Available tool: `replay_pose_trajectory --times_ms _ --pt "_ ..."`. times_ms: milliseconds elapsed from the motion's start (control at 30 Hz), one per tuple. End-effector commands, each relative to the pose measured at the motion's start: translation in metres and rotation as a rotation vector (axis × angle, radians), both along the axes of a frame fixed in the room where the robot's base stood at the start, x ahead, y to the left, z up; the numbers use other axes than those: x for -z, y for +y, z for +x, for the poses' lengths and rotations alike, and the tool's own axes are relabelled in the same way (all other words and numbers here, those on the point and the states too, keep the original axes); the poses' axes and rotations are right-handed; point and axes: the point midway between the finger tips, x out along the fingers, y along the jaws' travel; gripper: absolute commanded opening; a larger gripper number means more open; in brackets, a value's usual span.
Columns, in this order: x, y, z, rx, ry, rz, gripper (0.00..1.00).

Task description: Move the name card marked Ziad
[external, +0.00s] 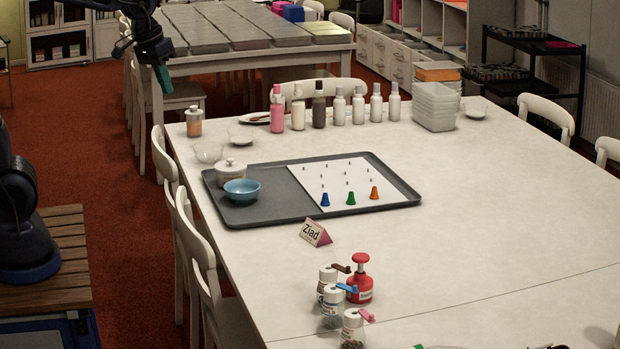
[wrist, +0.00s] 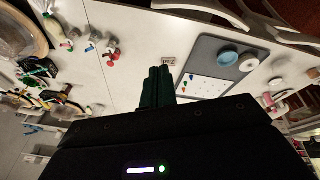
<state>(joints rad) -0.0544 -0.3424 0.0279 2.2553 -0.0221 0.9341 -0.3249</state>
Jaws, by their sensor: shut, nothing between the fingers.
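The name card marked Ziad (external: 314,233) is a small tent-shaped card with a pale front and a pink side. It stands on the white table (external: 470,215), just in front of the grey tray (external: 275,213). In the wrist view the card (wrist: 168,61) lies beyond my fingertips, and the tray (wrist: 206,46) is to its right. My gripper (external: 162,78) is at the upper left of the external view, high and well away from the card. In the wrist view its dark green fingers (wrist: 157,84) are together and empty.
The tray holds a blue bowl (external: 241,190), a lidded pot (external: 231,172) and a white board with blue, green and orange cones. Shaker jars (external: 330,305) and a red pump bottle (external: 360,280) stand near the card. Bottles line the back.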

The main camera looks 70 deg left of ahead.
Motion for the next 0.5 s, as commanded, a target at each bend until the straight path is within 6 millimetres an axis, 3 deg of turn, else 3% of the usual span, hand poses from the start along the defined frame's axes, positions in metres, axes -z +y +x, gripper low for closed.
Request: replay_pose_trajectory --times_ms 267,500 --pt "0.015 0.022 0.078 -0.173 0.05 -0.048 0.0" --pt "0.04 0.044 0.143 -0.325 0.088 -0.083 0.0"
